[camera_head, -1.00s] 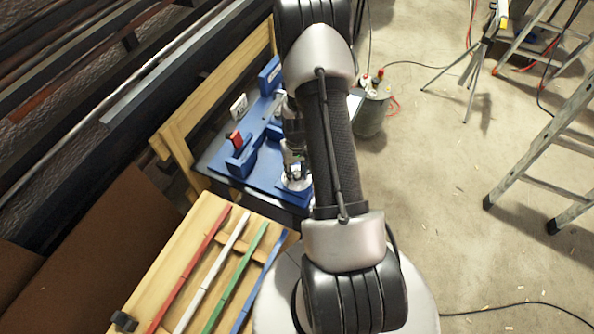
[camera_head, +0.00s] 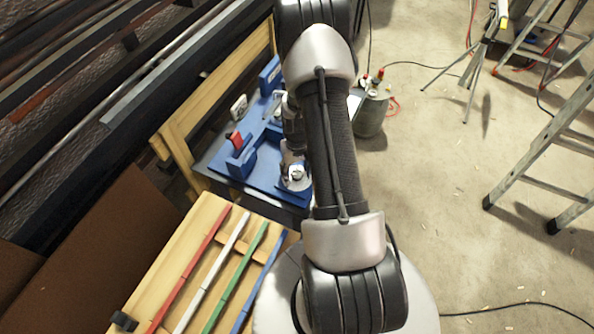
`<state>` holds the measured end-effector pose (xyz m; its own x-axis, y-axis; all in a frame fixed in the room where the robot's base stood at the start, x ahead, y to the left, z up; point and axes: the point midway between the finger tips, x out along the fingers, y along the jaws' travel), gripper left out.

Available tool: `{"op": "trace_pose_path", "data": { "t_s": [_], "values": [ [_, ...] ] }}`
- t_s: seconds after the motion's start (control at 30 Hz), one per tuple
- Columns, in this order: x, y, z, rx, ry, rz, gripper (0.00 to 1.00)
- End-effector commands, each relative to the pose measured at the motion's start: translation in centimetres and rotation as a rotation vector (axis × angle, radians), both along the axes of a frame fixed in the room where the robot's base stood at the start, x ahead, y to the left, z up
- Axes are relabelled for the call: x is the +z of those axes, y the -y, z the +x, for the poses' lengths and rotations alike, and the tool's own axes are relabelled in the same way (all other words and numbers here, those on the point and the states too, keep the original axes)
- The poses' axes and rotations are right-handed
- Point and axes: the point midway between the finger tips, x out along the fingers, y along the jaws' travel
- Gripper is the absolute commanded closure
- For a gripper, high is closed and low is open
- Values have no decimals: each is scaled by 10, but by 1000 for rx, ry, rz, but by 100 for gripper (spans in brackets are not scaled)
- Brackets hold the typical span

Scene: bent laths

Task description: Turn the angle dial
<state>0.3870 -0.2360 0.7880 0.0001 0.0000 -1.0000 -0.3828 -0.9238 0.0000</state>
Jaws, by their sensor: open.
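The angle dial (camera_head: 296,178) is a pale round disc with a small knob, on the front right of a blue bending jig (camera_head: 262,178). My gripper (camera_head: 288,160) is just behind and beside the dial, partly hidden by my own arm. Its jaws are open and hold nothing that I can see. I cannot tell whether a fingertip touches the dial. The dial's right side and any markings are hidden or too small to read.
A red lever (camera_head: 236,139) stands on the jig's left. In front, a wooden rack (camera_head: 188,243) bears red, white, green and blue laths. A metal canister (camera_head: 370,115) stands behind right.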

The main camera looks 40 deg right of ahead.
Motion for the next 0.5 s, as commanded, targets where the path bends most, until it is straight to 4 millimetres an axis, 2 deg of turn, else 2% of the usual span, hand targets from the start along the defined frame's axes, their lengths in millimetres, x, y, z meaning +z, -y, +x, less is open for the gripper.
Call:
{"op": "trace_pose_path", "data": {
  "t_s": [0.17,0.5],
  "values": [
    [11,1,1,0,3,-2,49],
    [80,1,1,0,4,-3,49]
  ]
}}
